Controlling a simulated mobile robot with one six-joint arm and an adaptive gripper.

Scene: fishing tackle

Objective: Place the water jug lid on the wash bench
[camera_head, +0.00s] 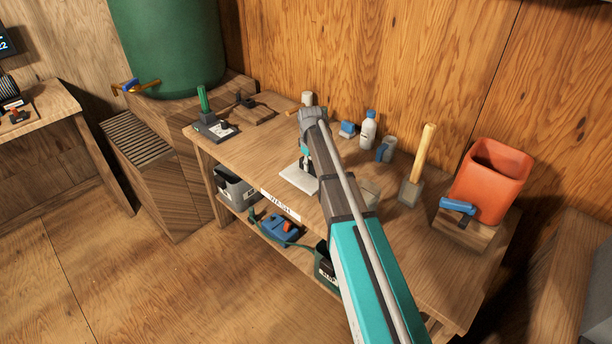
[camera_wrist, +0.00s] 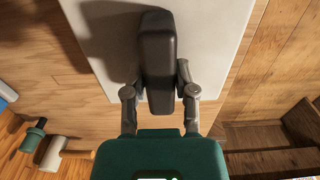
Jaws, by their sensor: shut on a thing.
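The wash bench (camera_head: 258,148) is a wooden bench with a "WASH" label on its front edge. My gripper (camera_head: 307,163) is above the bench near its front edge, partly hidden by my arm. In the wrist view my gripper (camera_wrist: 160,93) is shut on a dark grey, rounded, slab-like piece, which I take to be the water jug lid (camera_wrist: 157,50). The lid is over a white board (camera_wrist: 215,40) that lies on the bench; the board also shows in the head view (camera_head: 293,181). I cannot tell whether the lid touches the board.
A white bottle (camera_head: 368,132), a wooden-handled tool (camera_head: 422,160) and an orange bin (camera_head: 490,180) stand to the right. A tool with a green handle (camera_head: 212,122) is at the left end. A green barrel (camera_head: 165,45) stands behind. The lower shelf holds several items.

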